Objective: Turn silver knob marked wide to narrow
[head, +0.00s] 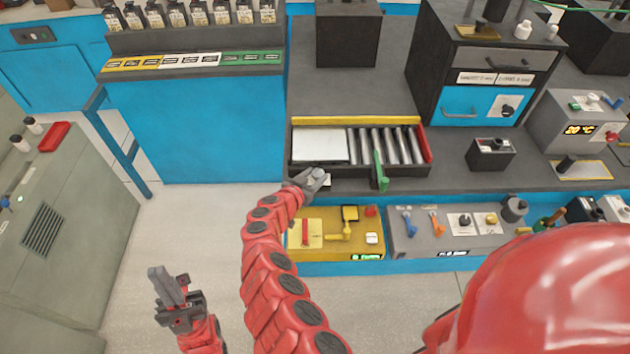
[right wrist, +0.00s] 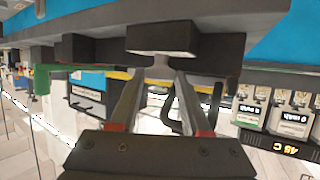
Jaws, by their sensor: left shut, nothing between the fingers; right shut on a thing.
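My right gripper (head: 311,181) is at the front left of the roller tray (head: 360,168), shut on a small silvery-grey knob (head: 319,174). In the right wrist view, the two fingers (right wrist: 161,72) close in on the stem below a grey block-like knob (right wrist: 162,40). The wide and narrow marking is not readable in either view, and the gripper partly hides the knob. My left gripper (head: 175,290) is shut and empty, low at the left over the floor, away from everything.
A green lever (head: 379,172) stands just right of the knob at the tray's front. Below are a yellow panel (head: 325,238) and a grey panel (head: 450,243) with small controls. A blue cabinet (head: 195,125) stands left. The pale floor (head: 190,225) is clear.

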